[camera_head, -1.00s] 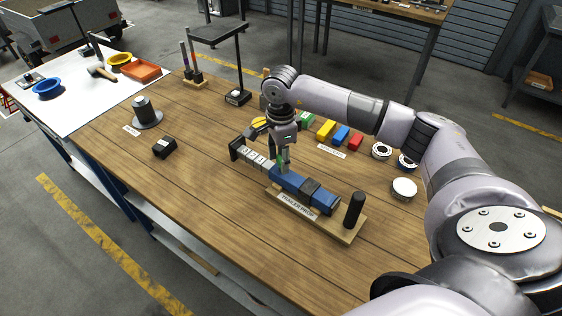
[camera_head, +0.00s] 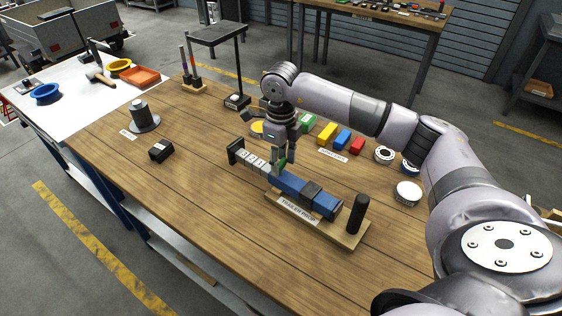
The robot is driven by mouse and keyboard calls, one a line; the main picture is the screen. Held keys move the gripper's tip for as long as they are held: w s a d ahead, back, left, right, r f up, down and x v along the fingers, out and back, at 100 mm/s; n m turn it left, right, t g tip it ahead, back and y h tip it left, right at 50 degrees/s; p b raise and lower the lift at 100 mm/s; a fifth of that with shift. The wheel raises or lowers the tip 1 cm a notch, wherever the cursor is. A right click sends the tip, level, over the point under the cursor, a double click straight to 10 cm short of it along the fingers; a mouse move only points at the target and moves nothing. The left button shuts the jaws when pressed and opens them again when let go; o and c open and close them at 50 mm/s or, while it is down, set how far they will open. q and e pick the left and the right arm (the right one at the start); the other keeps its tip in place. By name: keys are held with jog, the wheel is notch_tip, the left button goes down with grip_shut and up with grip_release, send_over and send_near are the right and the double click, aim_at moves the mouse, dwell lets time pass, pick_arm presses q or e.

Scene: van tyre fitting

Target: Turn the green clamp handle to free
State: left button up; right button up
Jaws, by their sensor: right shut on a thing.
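The trailer prop (camera_head: 308,191) lies on a wooden base on the bench, with a blue body and a grey numbered bar reaching out to the left. The green clamp handle (camera_head: 283,163) is a small green piece at the left end of the blue body, partly hidden by my fingers. My right gripper (camera_head: 280,168) points down from above and is shut on the green clamp handle. The exact angle of the handle cannot be told. My left gripper is not in view.
A black upright post (camera_head: 357,214) stands at the right end of the wooden base (camera_head: 318,223). Green, yellow, blue (camera_head: 342,140) and red blocks lie behind the prop. A small black box (camera_head: 161,151) sits to the left. The front of the bench is clear.

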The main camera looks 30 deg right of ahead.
aim_at(281, 162)
jog(key=shift+m, duration=0.8)
jog(key=o, duration=1.2)
jog(key=shift+c, duration=0.2)
jog(key=shift+r, duration=0.1)
notch_tip(281, 162, up, 12)
